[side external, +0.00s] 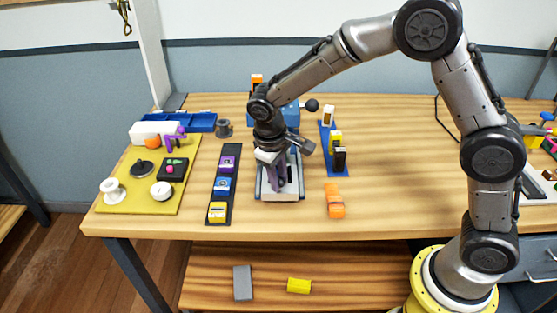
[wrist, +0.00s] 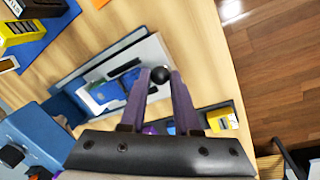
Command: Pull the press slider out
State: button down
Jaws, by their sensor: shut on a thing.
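The press slider (side external: 290,193) is a pale plate in a grey and blue frame on the table, in front of a blue press body (side external: 291,113). In the wrist view the slider (wrist: 152,52) lies beneath my fingers, with blue patches on it. My gripper (side external: 278,186) has purple fingers pointing down over the plate. In the wrist view my gripper (wrist: 162,78) is shut on a round black knob (wrist: 160,75) at its fingertips. The knob is hidden in the side view. The press body (wrist: 40,140) is at lower left in the wrist view.
A dark strip (side external: 213,210) with purple, blue and yellow blocks lies left of the slider. A blue strip (side external: 326,160) with upright blocks is to its right, with an orange block (side external: 335,201) nearer the front. A yellow mat (side external: 138,202) holds several items. The table's front edge is close.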

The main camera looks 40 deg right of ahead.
jog(key=shift+s+a+r, duration=0.1)
jog(key=shift+s+a, duration=0.85)
jog(key=shift+a, duration=0.15)
jog(key=c, duration=0.9)
grip_release()
jog(key=shift+d, duration=0.1)
jog(key=a+r, duration=0.1)
jog(key=r, duration=0.8)
jog(key=a+r, duration=0.1)
jog(key=r, duration=0.3)
jog(key=shift+s+a+r, duration=0.25)
jog(key=shift+a, duration=0.05)
